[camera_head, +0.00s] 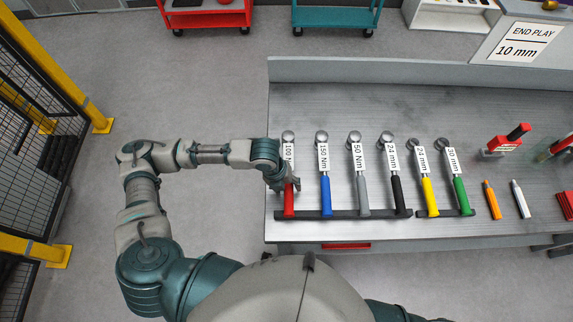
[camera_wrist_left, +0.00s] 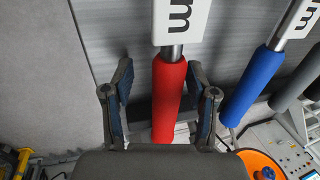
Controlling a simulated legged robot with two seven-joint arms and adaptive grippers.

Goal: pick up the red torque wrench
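The red torque wrench (camera_head: 289,199) is the leftmost tool in the row on the workbench, with a white tag reading 100 N and more letters that are hidden. Its red handle (camera_wrist_left: 168,95) stands between the two fingers of my left gripper (camera_wrist_left: 160,105) in the left wrist view. The fingers are open, with a gap on both sides of the handle. In the head view my left gripper (camera_head: 285,182) is at the wrench, over the upper part of its handle. My right gripper is not in view.
Close to the right is the blue-handled wrench (camera_head: 326,197), then grey, black, yellow and green handles along a dark rack (camera_head: 345,214). Orange and white markers lie further right. A yellow-framed mesh fence (camera_head: 45,110) stands at the left, with open floor between it and the bench.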

